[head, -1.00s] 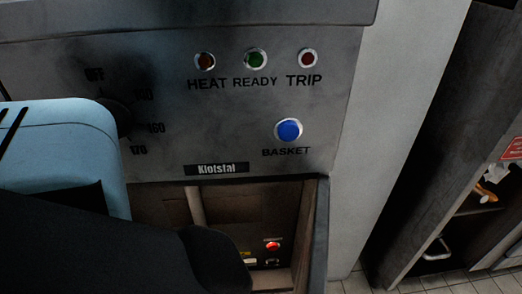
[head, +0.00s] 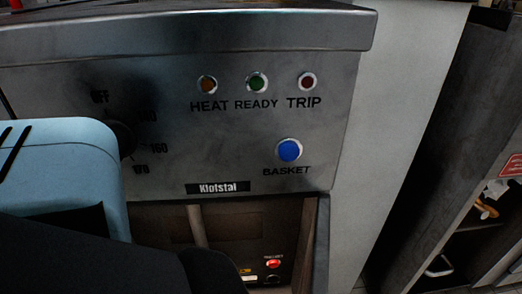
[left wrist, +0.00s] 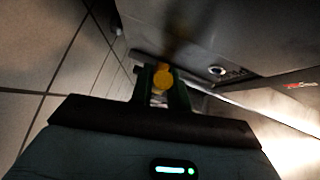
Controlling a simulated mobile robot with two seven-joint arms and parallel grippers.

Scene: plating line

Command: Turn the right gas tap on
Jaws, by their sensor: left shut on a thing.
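A yellow tap handle (left wrist: 162,76) is in the left wrist view, in front of the grey metal front. My left gripper (left wrist: 160,92) has its dark green fingers on both sides of it and is shut on it. The pipe and body of the tap are dark and blurred. In the head view my light blue arm covers the left side, and neither the left fingertips nor the tap show there. My right gripper is in no view.
A steel fryer panel (head: 330,120) carries a dial (head: 124,140), three lamps and a blue basket button (head: 289,150). Below it an open compartment holds a red lit reset button (head: 273,263). A dark shelf unit (head: 430,170) stands at right. Tiled floor (left wrist: 40,60) shows in the wrist view.

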